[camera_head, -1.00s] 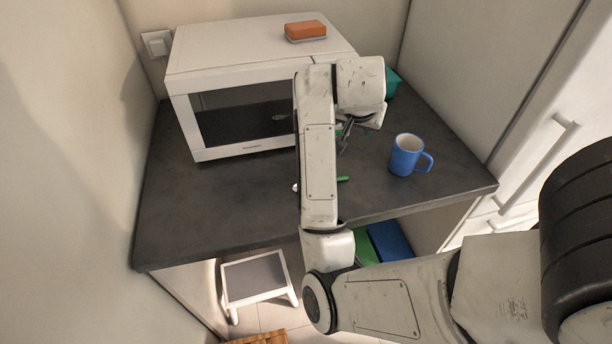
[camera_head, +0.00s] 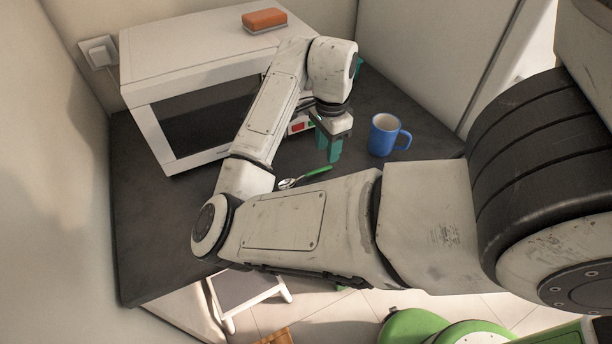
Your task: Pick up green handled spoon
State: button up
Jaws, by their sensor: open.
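The green handled spoon (camera_head: 318,171) lies on the dark counter in the head view, its metal bowl to the left and its green handle to the right. It lies just beyond my forearm. My gripper (camera_head: 328,150) points down over the counter, a little beyond and to the right of the handle. Its teal fingers are open and hold nothing; they appear apart from the spoon.
A blue mug (camera_head: 384,137) stands close to the right of my gripper. A white microwave (camera_head: 190,62) with an orange sponge (camera_head: 264,19) on top stands at the back left. A red, white and green item (camera_head: 299,126) is partly hidden behind my arm. The left counter (camera_head: 150,225) is clear.

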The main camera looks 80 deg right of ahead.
aim_at(327, 167)
jog(key=shift+d+f+p, duration=0.2)
jog(key=shift+f+p, duration=0.3)
jog(key=shift+f, duration=2.4)
jog(key=shift+c, duration=0.4)
grip_shut()
